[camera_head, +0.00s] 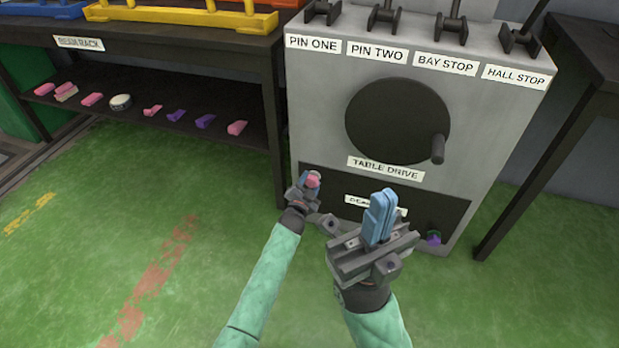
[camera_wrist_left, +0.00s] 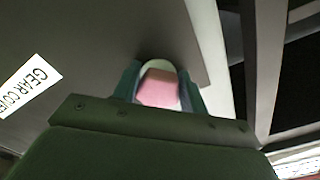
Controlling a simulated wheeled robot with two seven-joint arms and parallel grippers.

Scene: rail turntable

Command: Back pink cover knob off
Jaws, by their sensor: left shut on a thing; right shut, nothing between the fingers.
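The pink knob (camera_head: 313,180) is between the fingers of my left gripper (camera_head: 309,184), at the left side of the dark cover panel (camera_head: 455,212) low on the grey cabinet. In the left wrist view the pink knob (camera_wrist_left: 159,89) fills the gap between the two fingers. The frames do not show whether it still touches the cover. The wrist view shows part of the GEAR COVER label (camera_wrist_left: 30,86). My right gripper (camera_head: 381,216) is shut and empty, pointing up in front of the cover and hiding part of its label.
A purple knob (camera_head: 433,238) sits at the cover's lower right. Above are the TABLE DRIVE wheel (camera_head: 395,120) with its handle and several levers. A dark rack (camera_head: 150,45) at left has pink and purple pieces on its lower shelf. Green floor is clear at left.

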